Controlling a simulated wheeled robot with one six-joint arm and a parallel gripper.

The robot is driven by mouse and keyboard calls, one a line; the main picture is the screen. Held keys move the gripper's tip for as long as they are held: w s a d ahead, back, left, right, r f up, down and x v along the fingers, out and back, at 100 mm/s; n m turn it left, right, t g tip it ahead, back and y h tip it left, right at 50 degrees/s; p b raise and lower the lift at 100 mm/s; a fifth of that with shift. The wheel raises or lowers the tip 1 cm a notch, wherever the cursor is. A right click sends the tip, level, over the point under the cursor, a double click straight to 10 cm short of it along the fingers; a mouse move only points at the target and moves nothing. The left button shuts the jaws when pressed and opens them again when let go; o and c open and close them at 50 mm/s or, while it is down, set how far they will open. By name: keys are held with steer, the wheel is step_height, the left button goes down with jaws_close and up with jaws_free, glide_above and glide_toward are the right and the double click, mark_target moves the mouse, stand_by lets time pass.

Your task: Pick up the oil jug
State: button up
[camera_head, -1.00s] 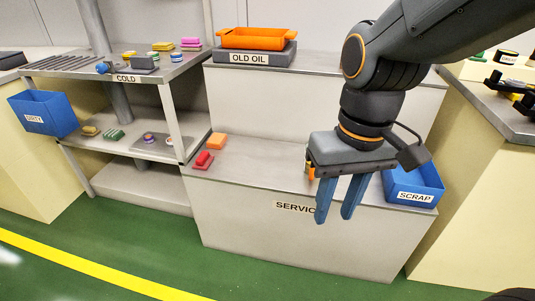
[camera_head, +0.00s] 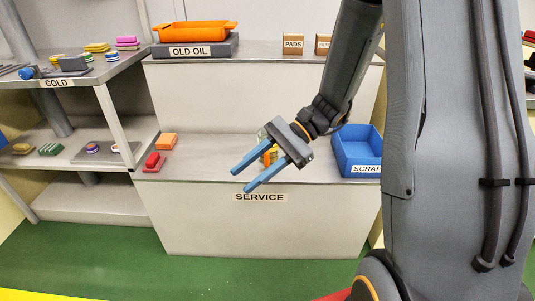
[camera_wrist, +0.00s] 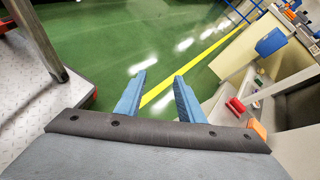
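My gripper (camera_head: 242,180) is open and empty in front of the service counter (camera_head: 210,165). Its two blue fingers point down and to the left. No other thing in view is clearly a jug.
A blue scrap bin (camera_head: 358,150) is at the counter's right. A red item (camera_head: 152,161) and an orange block (camera_head: 167,141) lie at its left. An orange tray (camera_head: 195,32) sits on the upper shelf. My arm covers the right side.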

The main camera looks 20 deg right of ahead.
mark_target(273, 158)
steer(key=w+d+f+m+t+y, duration=0.1)
steer(key=w+d+f+m+t, duration=0.2)
steer(key=w+d+m+t, duration=0.1)
steer(key=w+d+f+m+t+y+b, duration=0.1)
steer(key=w+d+f+m+t, duration=0.2)
steer(key=d, duration=0.4)
steer(key=w+d+f+m+t+y+b, duration=0.1)
steer(key=w+d+f+m+t, duration=0.3)
steer(key=w+d, duration=0.2)
steer(key=shift+w+f+m+t, duration=0.1)
steer(key=shift+m+t, duration=0.2)
steer(key=shift+t, duration=0.1)
steer(key=shift+w+d+f, duration=0.1)
steer(key=shift+w+d, duration=0.05)
steer(key=shift+f+b+x, duration=0.1)
steer(key=shift+b+x, duration=0.4)
steer(key=shift+x, duration=1.3)
steer(key=shift+f+b+x, duration=0.15)
steer(key=shift+b+x, duration=0.3)
steer(key=shift+x, duration=1.35)
steer(key=shift+w+d, duration=0.1)
steer(key=shift+d, duration=0.05)
jaws_close()
